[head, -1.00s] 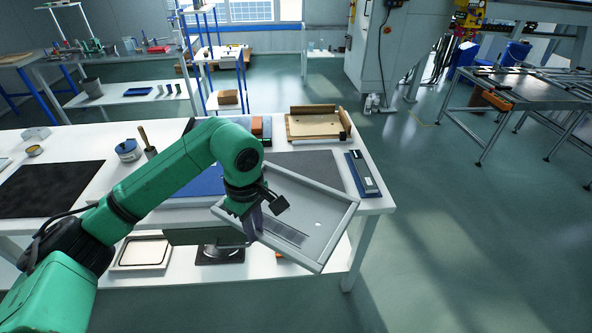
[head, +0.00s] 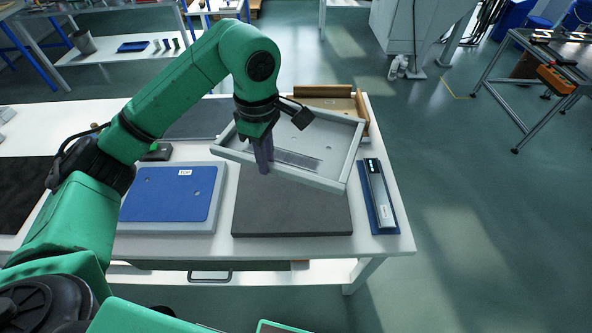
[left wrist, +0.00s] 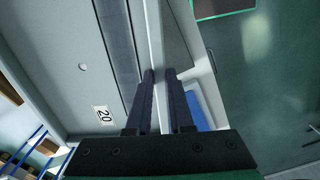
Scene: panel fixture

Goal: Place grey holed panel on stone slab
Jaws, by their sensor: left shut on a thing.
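The grey holed panel (head: 318,140) is a shallow grey tray-like piece with a raised rim, small holes and a slotted strip. My left gripper (head: 263,164) is shut on its near rim and holds it tilted in the air. In the left wrist view the fingers (left wrist: 160,75) pinch the rim, and the panel face (left wrist: 65,50) with a "20" label fills the left side. The stone slab (head: 292,214) is a dark grey square lying on the white table. The panel is seen over its far part and hides its back edge. My right gripper is not in view.
A blue-topped panel (head: 165,196) lies left of the slab, and a blue strip with a grey level-like bar (head: 380,196) lies right of it. A wooden tray (head: 352,104) stands behind. A black mat (head: 25,185) lies at far left. The slab's visible top is bare.

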